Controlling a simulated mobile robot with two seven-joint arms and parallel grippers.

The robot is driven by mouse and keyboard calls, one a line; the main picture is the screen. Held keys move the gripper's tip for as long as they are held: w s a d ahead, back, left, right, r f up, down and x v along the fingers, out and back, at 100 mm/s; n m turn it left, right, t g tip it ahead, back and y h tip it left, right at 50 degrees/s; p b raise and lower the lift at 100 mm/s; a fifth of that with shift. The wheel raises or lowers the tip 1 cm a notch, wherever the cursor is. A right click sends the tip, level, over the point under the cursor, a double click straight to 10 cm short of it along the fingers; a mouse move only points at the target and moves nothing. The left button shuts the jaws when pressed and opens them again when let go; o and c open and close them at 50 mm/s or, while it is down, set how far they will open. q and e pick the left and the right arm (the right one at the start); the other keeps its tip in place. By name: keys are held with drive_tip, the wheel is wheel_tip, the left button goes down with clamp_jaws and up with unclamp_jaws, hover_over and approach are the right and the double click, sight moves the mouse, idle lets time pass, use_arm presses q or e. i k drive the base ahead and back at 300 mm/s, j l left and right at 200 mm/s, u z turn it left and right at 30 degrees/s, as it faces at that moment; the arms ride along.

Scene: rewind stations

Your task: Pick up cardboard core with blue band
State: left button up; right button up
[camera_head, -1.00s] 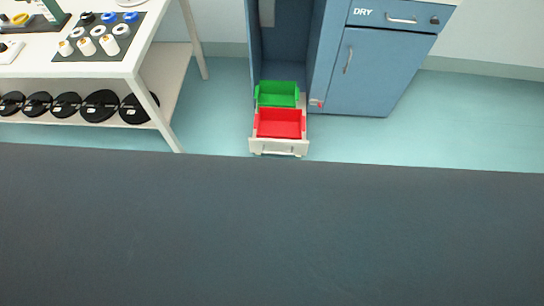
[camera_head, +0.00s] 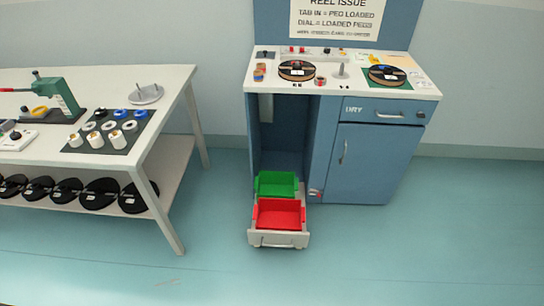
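I cannot clearly make out a cardboard core with a blue band. On the blue station's white top, at its left end, a pair of small tan-orange pieces (camera_head: 259,71) show some blue and red, too small to tell apart. On the dark mat on the left table stand several white rolls (camera_head: 117,139) with tan centres, and blue rings (camera_head: 130,126) lie behind them. Neither of my grippers is in view.
The blue station (camera_head: 375,165) holds two dark reels (camera_head: 297,71) on top. Its low drawer (camera_head: 278,240) is pulled out with a red bin (camera_head: 279,214) and a green bin (camera_head: 276,184). The white table (camera_head: 172,95) has black reels (camera_head: 99,194) below. The floor in front is clear.

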sight(257, 74)
drive_tip(key=i+l+z, duration=0.1)
drive_tip(key=i+l, duration=0.55)
drive_tip(key=i+l+z, duration=0.1)
drive_tip(key=i+l, duration=0.55)
drive_tip(key=i, duration=0.1)
